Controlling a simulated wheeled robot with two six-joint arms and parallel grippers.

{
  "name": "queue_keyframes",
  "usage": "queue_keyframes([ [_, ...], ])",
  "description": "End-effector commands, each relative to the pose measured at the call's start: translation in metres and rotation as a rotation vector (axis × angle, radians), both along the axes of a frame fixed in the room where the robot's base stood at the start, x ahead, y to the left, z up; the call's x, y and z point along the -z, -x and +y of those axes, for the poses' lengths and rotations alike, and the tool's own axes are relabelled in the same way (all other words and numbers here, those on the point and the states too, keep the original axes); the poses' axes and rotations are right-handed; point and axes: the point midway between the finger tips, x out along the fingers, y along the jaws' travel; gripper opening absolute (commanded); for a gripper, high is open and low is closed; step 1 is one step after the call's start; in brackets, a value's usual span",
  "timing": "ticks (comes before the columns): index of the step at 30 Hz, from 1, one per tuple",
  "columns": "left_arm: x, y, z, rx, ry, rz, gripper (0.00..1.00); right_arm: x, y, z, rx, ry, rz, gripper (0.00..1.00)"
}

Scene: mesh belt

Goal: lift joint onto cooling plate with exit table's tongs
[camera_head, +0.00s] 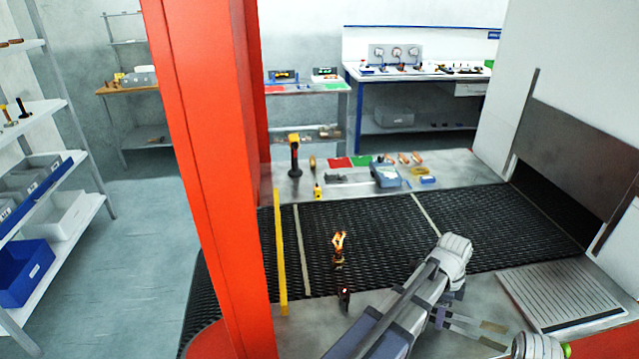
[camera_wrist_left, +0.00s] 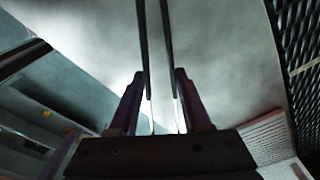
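The joint (camera_head: 338,243) glows orange and stands on the dark mesh belt, towards its near side. A ribbed metal plate, which looks like the cooling plate (camera_head: 560,295), lies on the near exit table at the right. My left gripper (camera_head: 466,325) is over the exit table, left of that plate and well away from the joint, partly behind my own arm. In the left wrist view, its two fingers close on the tongs (camera_wrist_left: 156,45), whose two thin dark bars run up out of the picture. Their tips are not visible there. My right gripper is not in view.
The mesh belt (camera_head: 500,235) crosses from a dark opening (camera_head: 550,190) at the right. The far table (camera_head: 440,165) holds small tools.

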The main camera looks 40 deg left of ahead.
Motion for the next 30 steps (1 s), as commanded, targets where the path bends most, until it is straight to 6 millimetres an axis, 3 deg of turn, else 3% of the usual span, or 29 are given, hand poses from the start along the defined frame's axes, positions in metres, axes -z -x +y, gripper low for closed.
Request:
queue_keyframes([
  [5, -0.003, -0.003, 0.004, 0.004, -0.007, 0.002, 0.44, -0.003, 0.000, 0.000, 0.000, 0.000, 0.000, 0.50],
  [10, -0.018, -0.021, 0.039, 0.043, -0.064, 0.013, 0.44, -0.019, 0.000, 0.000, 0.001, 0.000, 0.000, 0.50],
  [18, -0.055, -0.048, 0.139, 0.190, -0.239, 0.036, 0.44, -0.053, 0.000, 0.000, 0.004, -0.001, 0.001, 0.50],
  [30, -0.117, -0.056, 0.288, 0.425, -0.512, 0.012, 0.44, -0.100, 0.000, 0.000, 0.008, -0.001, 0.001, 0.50],
])
